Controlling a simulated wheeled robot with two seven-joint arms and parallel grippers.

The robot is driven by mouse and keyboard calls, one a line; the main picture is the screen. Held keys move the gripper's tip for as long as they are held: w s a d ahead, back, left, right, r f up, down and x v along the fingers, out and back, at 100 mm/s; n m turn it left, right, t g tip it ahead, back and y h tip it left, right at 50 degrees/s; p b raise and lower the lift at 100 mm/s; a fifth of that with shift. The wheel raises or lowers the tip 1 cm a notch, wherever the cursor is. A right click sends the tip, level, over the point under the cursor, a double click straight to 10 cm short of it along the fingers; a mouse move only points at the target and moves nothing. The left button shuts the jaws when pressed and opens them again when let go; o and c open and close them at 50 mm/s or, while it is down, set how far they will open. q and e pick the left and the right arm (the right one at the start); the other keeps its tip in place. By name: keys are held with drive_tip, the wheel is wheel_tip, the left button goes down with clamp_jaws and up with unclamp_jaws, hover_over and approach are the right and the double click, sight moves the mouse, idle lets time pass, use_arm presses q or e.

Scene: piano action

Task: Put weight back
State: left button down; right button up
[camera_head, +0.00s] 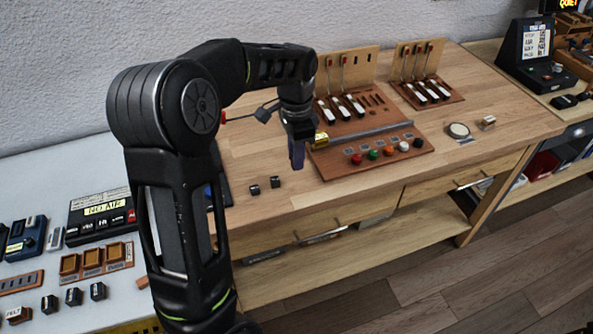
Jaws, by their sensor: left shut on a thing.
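My left gripper (297,150) points down at the left edge of the brown wooden board (330,168) on the bench. It is shut on what seems to be the brass-coloured weight (320,139), which shows just to the right of the fingers. The grip itself is mostly hidden by the gripper. The weight is close to the left end of a grey rail (375,129) across the board; I cannot tell whether they touch. My right gripper is not in view.
The board carries several coloured knobs (387,150) in front and key levers (338,107) behind. Two small dark blocks (265,186) lie left of it. A round disc (458,130) and a small metal block (487,122) lie right. The bench front is clear.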

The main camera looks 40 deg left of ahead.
sight(296, 181)
use_arm(q)
drive_tip(key=shift+f, duration=0.7)
drive_tip(key=shift+f, duration=1.9)
drive_tip(key=shift+f, duration=0.1)
drive_tip(key=c, duration=1.3)
unclamp_jaws()
wheel_tip(296, 181, up, 12)
drive_tip(key=shift+r, duration=0.15)
